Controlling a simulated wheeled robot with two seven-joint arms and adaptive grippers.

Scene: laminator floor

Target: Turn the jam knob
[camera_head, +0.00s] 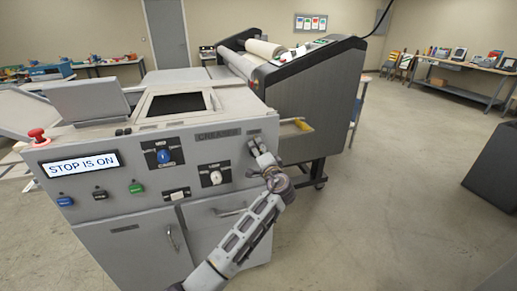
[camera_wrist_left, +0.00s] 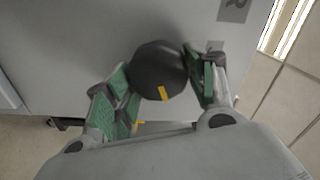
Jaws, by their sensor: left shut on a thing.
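The jam knob (camera_wrist_left: 158,68) is a black round knob with a yellow mark at its lower edge in the left wrist view. It sits on the grey front panel of the creaser machine. My left gripper (camera_head: 257,146) is at the right end of that panel in the head view and covers the knob there. In the left wrist view the green-padded fingers of my left gripper (camera_wrist_left: 160,82) are shut on the knob, one on each side. My right gripper is not in view.
A dark-sided roller machine (camera_head: 315,95) stands behind. The floor (camera_head: 400,170) at right is open.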

